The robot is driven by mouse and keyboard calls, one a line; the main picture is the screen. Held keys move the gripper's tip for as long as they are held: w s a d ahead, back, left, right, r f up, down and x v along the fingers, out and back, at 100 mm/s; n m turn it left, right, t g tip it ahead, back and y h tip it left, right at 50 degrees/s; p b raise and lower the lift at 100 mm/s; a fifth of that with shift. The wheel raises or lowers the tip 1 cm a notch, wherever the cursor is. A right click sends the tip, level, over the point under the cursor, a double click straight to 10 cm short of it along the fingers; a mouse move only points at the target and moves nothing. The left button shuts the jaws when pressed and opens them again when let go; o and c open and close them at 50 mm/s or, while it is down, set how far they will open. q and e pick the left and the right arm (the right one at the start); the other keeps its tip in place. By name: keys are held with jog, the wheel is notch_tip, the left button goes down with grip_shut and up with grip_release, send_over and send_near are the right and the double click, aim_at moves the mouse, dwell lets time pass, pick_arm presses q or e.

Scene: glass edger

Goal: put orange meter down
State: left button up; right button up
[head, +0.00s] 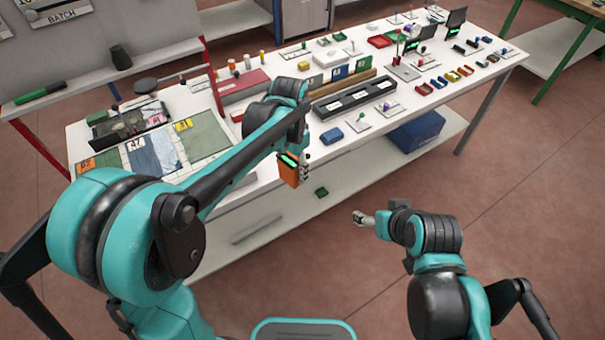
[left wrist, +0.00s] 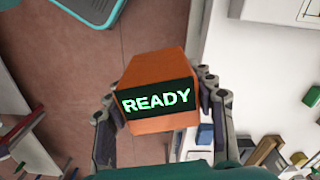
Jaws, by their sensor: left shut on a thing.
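The orange meter (head: 289,170) is a small orange block with a dark face. In the left wrist view the meter (left wrist: 156,77) shows its screen with "READY" in green letters. My left gripper (head: 299,162) is shut on it, with one finger on each side in the left wrist view (left wrist: 158,105). In the head view it holds the meter near the front edge of the white table (head: 240,187); its exact height is unclear. My right gripper (head: 361,218) is away from the table over the floor, small in view, and its fingers cannot be made out clearly.
A long black tray (head: 352,99), a blue block (head: 331,136) and small cards stand to the right of the meter. Colored panels (head: 150,151) lie on the left. A blue box (head: 415,134) sits on the lower shelf (head: 345,174). Many small items crowd the table's right part.

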jog(key=w+a+n+y, duration=0.4)
jog(key=a, duration=0.3)
jog(key=n+t+y, duration=0.1)
jog(key=n+y, duration=0.4)
send_near(289, 163)
jog(key=d+f, duration=0.1)
jog(key=f, duration=0.1)
jog(key=shift+y, duration=0.3)
jog(key=x, duration=1.1)
jog(key=shift+w+a, duration=0.1)
jog(key=shift+w, duration=0.4)
jog(key=shift+r, duration=0.1)
jog(key=shift+s, duration=0.1)
jog(key=c, duration=1.4)
pick_arm(q)
jog(key=o, duration=1.4)
